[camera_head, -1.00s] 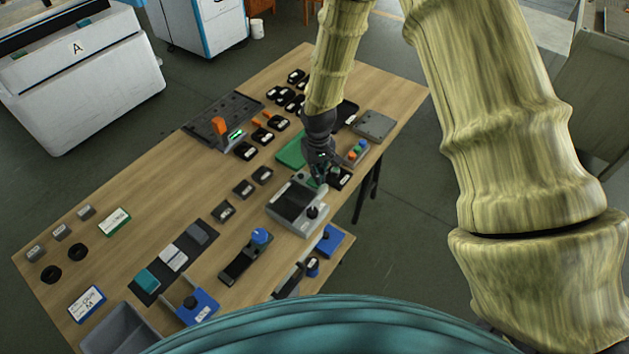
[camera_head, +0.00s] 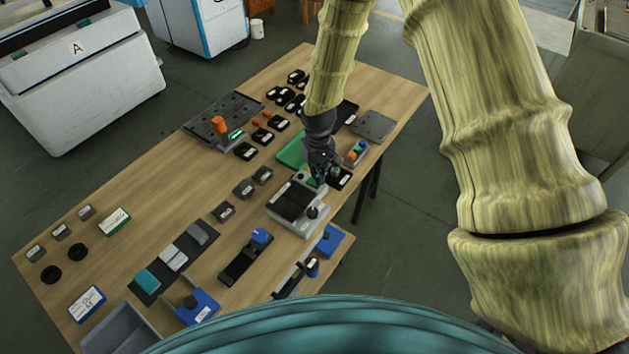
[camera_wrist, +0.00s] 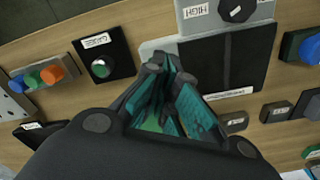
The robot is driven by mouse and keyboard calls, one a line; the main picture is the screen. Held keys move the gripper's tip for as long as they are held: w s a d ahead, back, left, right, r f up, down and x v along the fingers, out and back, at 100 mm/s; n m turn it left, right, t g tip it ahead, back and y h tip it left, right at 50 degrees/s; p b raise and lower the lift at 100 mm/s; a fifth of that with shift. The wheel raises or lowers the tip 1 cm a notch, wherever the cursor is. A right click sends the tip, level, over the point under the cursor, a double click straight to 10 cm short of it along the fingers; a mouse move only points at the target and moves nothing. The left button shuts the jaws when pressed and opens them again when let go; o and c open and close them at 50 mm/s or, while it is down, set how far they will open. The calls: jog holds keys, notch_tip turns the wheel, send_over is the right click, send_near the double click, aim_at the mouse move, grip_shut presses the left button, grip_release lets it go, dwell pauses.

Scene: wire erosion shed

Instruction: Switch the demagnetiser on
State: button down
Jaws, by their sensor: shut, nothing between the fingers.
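A grey unit with a black top plate (camera_head: 293,200), which appears to be the demagnetiser, lies near the right edge of the bench. In the wrist view its black plate (camera_wrist: 232,62) has a dark knob (camera_wrist: 236,9) beside a "HIGH" label at its far end. My gripper (camera_head: 318,183) is shut and empty, pointing down at the unit's grey end. In the wrist view the closed fingertips (camera_wrist: 172,70) overlap that end and its edge of the black plate. Some green shows between the fingers. Any switch under them is hidden, and I cannot tell whether they touch the unit.
A black box with a green button (camera_wrist: 102,67) sits close beside the unit. A block with coloured buttons (camera_wrist: 37,75) is farther left in the wrist view. Small grey blocks (camera_head: 243,189) and a blue-knobbed fixture (camera_head: 260,236) stand nearby. Bare wood lies at the bench's middle left.

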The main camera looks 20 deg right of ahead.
jog(key=shift+f+b, duration=0.55)
jog(key=shift+f, duration=0.6)
dwell(0.9)
jog(key=shift+r+p, duration=2.35)
jog(key=shift+r, duration=1.2)
